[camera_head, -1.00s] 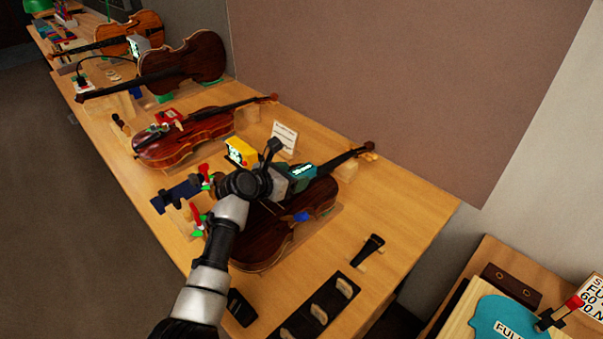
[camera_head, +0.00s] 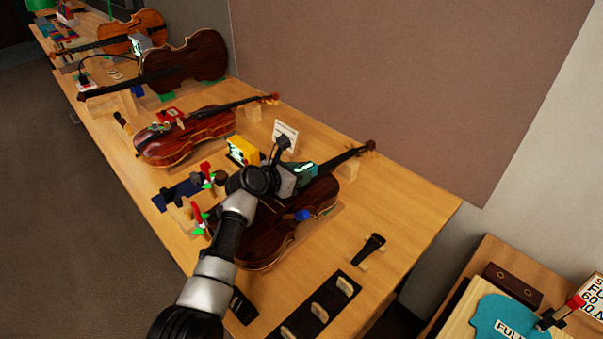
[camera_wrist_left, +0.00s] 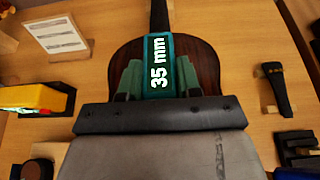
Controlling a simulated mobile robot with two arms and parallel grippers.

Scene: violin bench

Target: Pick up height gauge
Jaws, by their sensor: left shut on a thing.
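The height gauge (camera_head: 306,171) is a teal block over the dark violin (camera_head: 270,238) in the head view. In the left wrist view the gauge (camera_wrist_left: 160,66) shows a "35 mm" label, and the violin's body (camera_wrist_left: 207,62) lies beyond it. My left gripper (camera_head: 296,180) is shut on the gauge; its wrist hides part of the violin. In the left wrist view the gripper's fingers (camera_wrist_left: 158,88) are on both sides of the gauge's near end. I cannot tell whether the gauge touches the violin. My right gripper is not in view.
A yellow block with a lit face (camera_head: 242,150) and a white card (camera_head: 285,136) stand behind the gripper. A reddish violin (camera_head: 185,140) lies farther left. A black fitting (camera_head: 370,246) and a black tray (camera_head: 320,308) lie to the front right. The bench's right end is mostly clear.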

